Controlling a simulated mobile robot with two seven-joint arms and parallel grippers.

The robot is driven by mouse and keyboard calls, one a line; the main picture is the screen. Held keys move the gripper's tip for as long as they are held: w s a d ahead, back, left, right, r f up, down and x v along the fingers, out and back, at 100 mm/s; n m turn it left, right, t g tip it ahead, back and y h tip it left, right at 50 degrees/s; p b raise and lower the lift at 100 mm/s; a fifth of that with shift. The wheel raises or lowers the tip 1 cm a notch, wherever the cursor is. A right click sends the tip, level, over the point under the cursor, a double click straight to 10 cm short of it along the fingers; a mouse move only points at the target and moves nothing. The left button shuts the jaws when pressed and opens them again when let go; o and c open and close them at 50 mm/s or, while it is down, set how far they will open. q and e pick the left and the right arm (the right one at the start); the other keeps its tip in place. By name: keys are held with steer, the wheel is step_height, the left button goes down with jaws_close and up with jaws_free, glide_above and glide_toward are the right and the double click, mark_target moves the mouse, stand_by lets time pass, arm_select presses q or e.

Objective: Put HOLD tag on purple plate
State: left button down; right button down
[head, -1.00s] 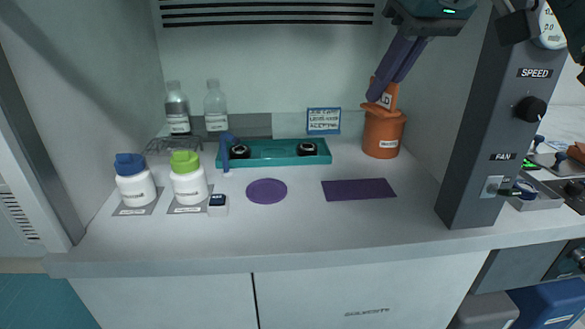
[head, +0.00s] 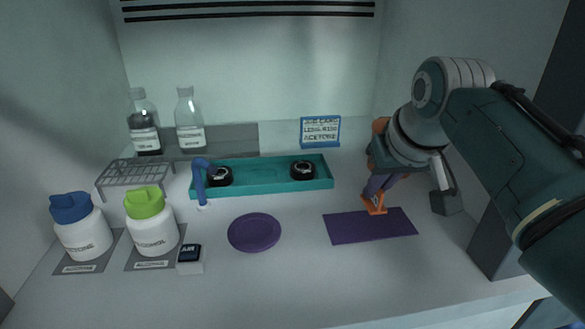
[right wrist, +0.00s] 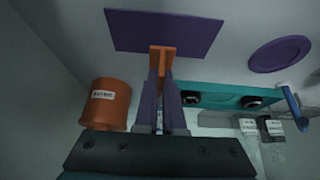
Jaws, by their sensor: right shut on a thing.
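My right gripper (head: 376,190) points down and is shut on an orange tag (head: 374,205). The tag also shows between the fingertips in the right wrist view (right wrist: 162,54). It is over the back part of a flat purple rectangle (head: 365,229); whether it touches cannot be told. The tag's lettering is not readable. A round purple plate (head: 254,232) lies empty to the left of the rectangle. It shows at the right of the right wrist view (right wrist: 280,53). My left gripper is not in view.
An orange bin (right wrist: 106,103) stands behind, mostly hidden by my arm in the head view. A teal tray (head: 262,173) with two dark round items lies at the back. White bottles (head: 153,222) and a small box (head: 190,262) stand left. The front worktop is clear.

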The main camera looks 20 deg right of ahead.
mark_target(374, 204)
steer(key=shift+f+b, duration=0.4)
steer(key=shift+f, duration=1.4)
steer(key=shift+f, duration=0.1)
steer(key=shift+f, duration=0.15)
steer(key=c, duration=1)
jaws_free()
